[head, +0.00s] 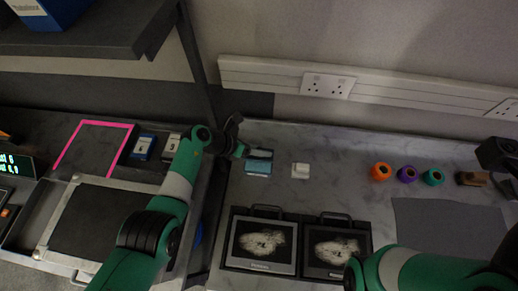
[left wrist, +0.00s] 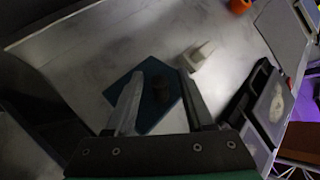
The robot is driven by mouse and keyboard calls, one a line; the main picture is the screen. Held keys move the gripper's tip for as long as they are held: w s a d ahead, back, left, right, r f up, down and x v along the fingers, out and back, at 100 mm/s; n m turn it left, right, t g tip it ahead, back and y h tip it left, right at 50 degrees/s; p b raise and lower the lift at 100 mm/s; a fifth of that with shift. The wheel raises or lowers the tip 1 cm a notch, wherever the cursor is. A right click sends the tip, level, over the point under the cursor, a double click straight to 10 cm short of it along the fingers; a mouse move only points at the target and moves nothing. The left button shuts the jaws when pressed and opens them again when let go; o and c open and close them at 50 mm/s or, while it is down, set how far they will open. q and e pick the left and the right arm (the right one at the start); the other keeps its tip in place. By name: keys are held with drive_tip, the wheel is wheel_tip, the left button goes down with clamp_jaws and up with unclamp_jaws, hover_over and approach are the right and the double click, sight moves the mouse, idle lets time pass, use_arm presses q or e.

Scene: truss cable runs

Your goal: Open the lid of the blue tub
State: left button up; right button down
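The blue tub (head: 258,168) is a small teal box on the grey marbled bench, left of a small white tub (head: 300,171). A dark strip shows along its back edge; I cannot tell how its lid stands. My left gripper (head: 242,150) is at the tub's left back side. In the left wrist view the blue tub (left wrist: 158,112) lies beyond and between the two spread fingers, with a dark patch on it. The left gripper is open, and nothing shows gripped in it. My right gripper (head: 497,158) is partly in view at the right edge, its fingers unclear.
Two black framed panels with pale images, a left one (head: 262,243) and a right one (head: 335,249), lie in front of the tubs. Orange (head: 381,172), purple (head: 407,174) and green (head: 433,177) spools stand right, behind a grey mat (head: 448,225). A dark shelf (head: 90,38) overhangs the left.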

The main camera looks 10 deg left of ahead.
use_arm(q)
drive_tip(key=p+v, duration=0.4)
drive_tip(key=v, duration=0.1)
drive_tip(key=shift+r+p, duration=0.3)
drive_tip(key=shift+r, duration=0.05)
drive_tip(key=p+v, duration=0.2)
drive_tip(key=v, duration=0.4)
drive_tip(key=shift+a+f, duration=0.15)
drive_tip(key=shift+a, duration=0.05)
